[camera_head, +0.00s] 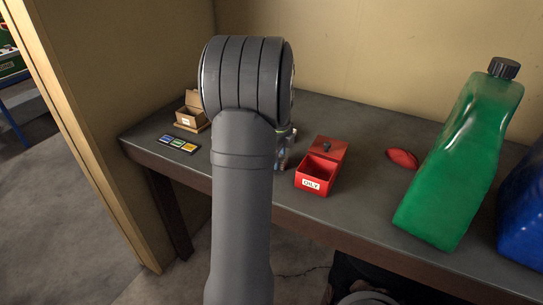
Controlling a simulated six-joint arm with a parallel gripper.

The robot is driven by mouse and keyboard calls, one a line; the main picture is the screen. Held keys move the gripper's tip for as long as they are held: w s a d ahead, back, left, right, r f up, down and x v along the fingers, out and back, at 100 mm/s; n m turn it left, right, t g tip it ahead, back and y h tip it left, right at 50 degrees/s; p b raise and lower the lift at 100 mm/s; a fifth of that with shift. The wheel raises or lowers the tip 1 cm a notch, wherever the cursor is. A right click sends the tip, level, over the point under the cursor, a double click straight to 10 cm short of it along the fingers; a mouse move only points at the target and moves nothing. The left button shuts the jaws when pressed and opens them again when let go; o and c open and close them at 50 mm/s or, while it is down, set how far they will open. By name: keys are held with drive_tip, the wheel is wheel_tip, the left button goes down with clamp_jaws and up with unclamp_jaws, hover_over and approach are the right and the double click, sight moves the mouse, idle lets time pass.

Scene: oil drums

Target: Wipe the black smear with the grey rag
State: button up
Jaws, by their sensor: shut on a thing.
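My gripper (285,148) is mostly hidden behind my own arm, over the dark workbench (350,125). Only a small part shows at the right edge of the arm, low over the bench top and left of the red box. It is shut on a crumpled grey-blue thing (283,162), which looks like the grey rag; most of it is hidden. I see no black smear on the visible bench top. The area behind my arm is hidden.
A red box labelled "OILY" (313,178) stands with its lid back. A red object (402,158), a green jug (455,165) and a blue container (525,210) are to the right. A small cardboard box (190,112) and coloured cards (178,143) lie left.

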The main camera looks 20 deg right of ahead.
sight(289, 171)
drive_tip(key=s+d, duration=0.2)
drive_tip(key=s, duration=0.1)
drive_tip(key=shift+d, duration=0.4)
drive_tip(key=shift+w+a, duration=2.45)
drive_tip(key=shift+w, duration=0.1)
drive_tip(key=shift+w+a+r, duration=0.1)
drive_tip(key=shift+a+r, duration=0.05)
drive_tip(key=shift+r, duration=0.4)
drive_tip(key=shift+w+a+r, duration=0.1)
drive_tip(key=shift+r, duration=3.4)
drive_tip(key=w+d+r, duration=0.2)
drive_tip(key=d, duration=0.6)
drive_tip(key=w+d+r, duration=0.1)
drive_tip(key=d, duration=0.7)
drive_tip(key=w+a+f, duration=0.2)
drive_tip(key=w, duration=0.1)
drive_tip(key=w+a+f, duration=0.2)
drive_tip(key=w, duration=0.1)
drive_tip(key=w+a+f, duration=0.2)
drive_tip(key=w, duration=0.1)
drive_tip(key=shift+w+a+f, duration=0.2)
drive_tip(key=shift+w+a, duration=0.05)
drive_tip(key=shift+f, duration=2.05)
drive_tip(key=shift+f, duration=0.2)
